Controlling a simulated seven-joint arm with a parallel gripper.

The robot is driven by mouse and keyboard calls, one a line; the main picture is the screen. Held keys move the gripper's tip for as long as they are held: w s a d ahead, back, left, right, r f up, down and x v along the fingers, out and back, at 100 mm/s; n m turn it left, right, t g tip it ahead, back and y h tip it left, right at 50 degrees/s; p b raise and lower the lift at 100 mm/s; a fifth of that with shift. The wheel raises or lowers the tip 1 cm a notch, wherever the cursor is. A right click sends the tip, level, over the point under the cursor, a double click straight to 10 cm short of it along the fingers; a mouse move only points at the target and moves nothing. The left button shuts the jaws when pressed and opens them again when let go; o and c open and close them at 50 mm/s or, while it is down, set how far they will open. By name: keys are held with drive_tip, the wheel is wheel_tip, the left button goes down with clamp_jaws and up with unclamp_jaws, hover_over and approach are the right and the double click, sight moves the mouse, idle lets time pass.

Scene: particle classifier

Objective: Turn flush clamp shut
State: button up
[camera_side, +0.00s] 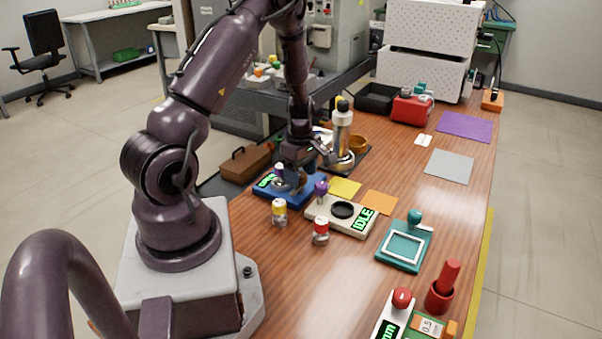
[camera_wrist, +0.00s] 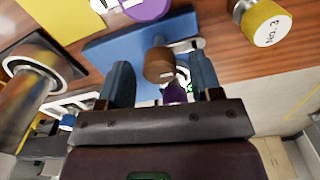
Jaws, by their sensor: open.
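A gap shows between each finger and the knob. The purple knob (camera_wrist: 175,93) shows behind it, near the palm. No part is labelled as the flush clamp, so I cannot tell whether the brown knob belongs to it.
A silver bottle (camera_side: 342,122) stands close behind my gripper. In front are a cream IDLE device (camera_side: 325,221), a yellow can (camera_side: 279,213) and a red-and-white can (camera_side: 321,232). Yellow and orange mats (camera_side: 379,202) lie to the right. The table beyond is partly clear.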

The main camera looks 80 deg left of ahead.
drive_tip(key=shift+f, duration=0.2)
drive_tip(key=c, duration=0.9)
